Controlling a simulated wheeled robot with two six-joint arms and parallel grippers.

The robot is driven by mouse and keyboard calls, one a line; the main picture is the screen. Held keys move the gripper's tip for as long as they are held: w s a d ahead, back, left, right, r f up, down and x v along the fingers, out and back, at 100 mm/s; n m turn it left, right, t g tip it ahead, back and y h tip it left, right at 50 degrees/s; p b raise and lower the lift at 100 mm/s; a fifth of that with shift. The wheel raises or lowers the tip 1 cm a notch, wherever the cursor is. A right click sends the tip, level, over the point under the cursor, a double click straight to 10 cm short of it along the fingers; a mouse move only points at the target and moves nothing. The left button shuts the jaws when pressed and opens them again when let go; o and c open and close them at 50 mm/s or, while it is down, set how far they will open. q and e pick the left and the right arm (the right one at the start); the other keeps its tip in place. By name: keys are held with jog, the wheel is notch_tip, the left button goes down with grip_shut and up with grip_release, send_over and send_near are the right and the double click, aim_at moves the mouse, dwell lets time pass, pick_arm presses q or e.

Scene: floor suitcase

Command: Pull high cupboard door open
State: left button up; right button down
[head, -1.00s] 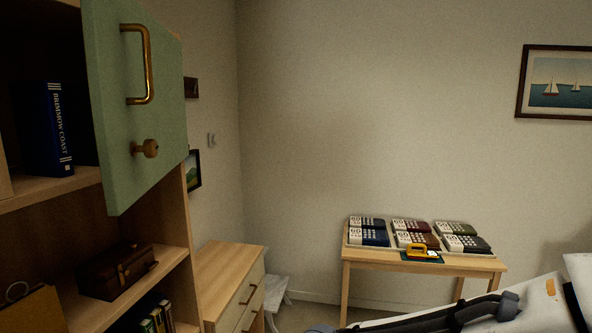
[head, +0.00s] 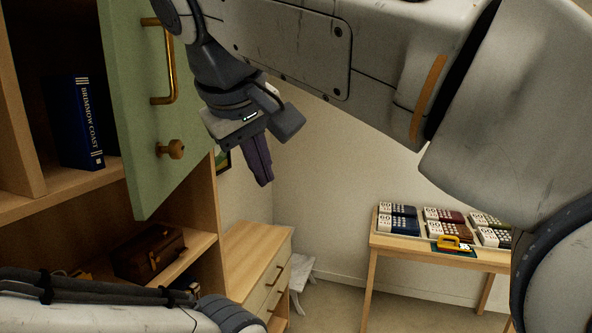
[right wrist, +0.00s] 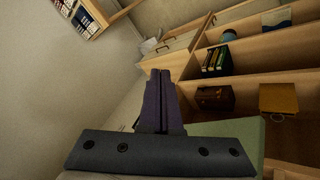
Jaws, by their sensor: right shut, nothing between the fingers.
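The high cupboard door (head: 140,105) is a green panel standing partly open at the upper left, with a brass bar handle (head: 171,70) and a round knob (head: 171,149) on its face. Its green edge also shows in the right wrist view (right wrist: 235,130). My right gripper (head: 262,178) hangs to the right of the door, fingers pointing down, shut and empty, apart from the handle. Its shut fingers also show in the right wrist view (right wrist: 163,85). My left arm crosses the lower left of the head view; its gripper is not seen.
A blue book (head: 78,120) stands on the shelf behind the door. A brown case (head: 148,252) sits on the shelf below. A low drawer unit (head: 250,258) stands beside the cupboard, and a table (head: 400,246) with several boxed items is at the right. Bare wall lies between.

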jog(key=w+d+f+p, duration=0.2)
jog(key=w+d+f, duration=0.2)
jog(key=w, duration=0.4)
jog(key=shift+w+d+f+m+t, duration=0.3)
jog(key=shift+f, duration=0.05)
jog(key=shift+a, duration=0.15)
dwell(1.6)
